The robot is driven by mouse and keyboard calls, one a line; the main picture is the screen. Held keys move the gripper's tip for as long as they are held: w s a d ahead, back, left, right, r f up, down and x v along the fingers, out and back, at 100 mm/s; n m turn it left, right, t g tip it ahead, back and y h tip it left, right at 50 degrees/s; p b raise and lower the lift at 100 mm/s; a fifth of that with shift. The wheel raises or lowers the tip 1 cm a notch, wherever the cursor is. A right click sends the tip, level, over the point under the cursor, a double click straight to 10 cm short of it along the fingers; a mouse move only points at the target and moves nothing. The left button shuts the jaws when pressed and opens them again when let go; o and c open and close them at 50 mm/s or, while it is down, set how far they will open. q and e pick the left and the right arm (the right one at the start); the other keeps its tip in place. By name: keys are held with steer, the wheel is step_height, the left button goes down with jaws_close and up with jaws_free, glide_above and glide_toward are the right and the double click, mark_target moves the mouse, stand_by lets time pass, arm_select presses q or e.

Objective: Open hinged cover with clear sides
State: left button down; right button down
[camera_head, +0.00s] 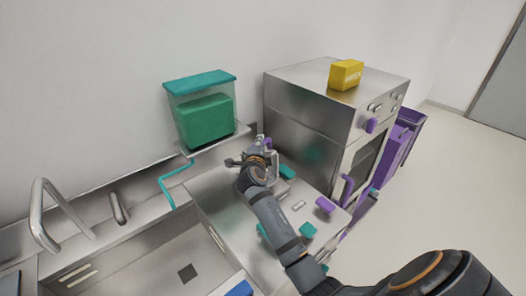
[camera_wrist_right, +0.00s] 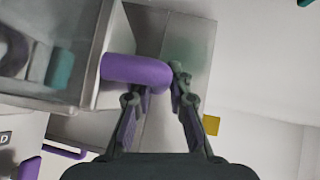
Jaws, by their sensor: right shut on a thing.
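The hinged cover with clear sides (camera_wrist_right: 82,55) shows in the right wrist view at the upper left, with a see-through panel and a metal edge. A thick purple handle (camera_wrist_right: 135,70) sticks out from it. My right gripper (camera_wrist_right: 152,88) is shut on this handle, with one finger on each side. In the head view my right gripper (camera_head: 262,146) is over the steel counter, beside the oven. There the wrist hides most of the cover, and only a bit of purple (camera_head: 268,142) shows by the fingers. My left gripper is in neither view.
A steel oven (camera_head: 300,92) with a yellow box (camera_head: 346,74) on top stands close right of the gripper. A teal-lidded clear bin (camera_head: 202,84) stands behind on a ledge. A sink with a faucet (camera_head: 50,212) is at left. Purple and teal handles line the counter front.

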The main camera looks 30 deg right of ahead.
steer(key=w+b, duration=0.1)
steer(key=w+r+b, duration=0.1)
steer(key=w+b, duration=0.1)
steer(key=w, duration=0.1)
steer(key=shift+a+r, duration=0.25)
steer(key=shift+a, duration=0.05)
steer(key=w+r+n+g+b, duration=0.1)
steer(key=w+n+g, duration=0.1)
steer(key=w, duration=0.5)
steer(key=shift+a+g+y+b, duration=0.3)
steer(key=shift+a+g+y, duration=0.1)
steer(key=shift+a, duration=0.05)
steer(key=shift+r, duration=0.1)
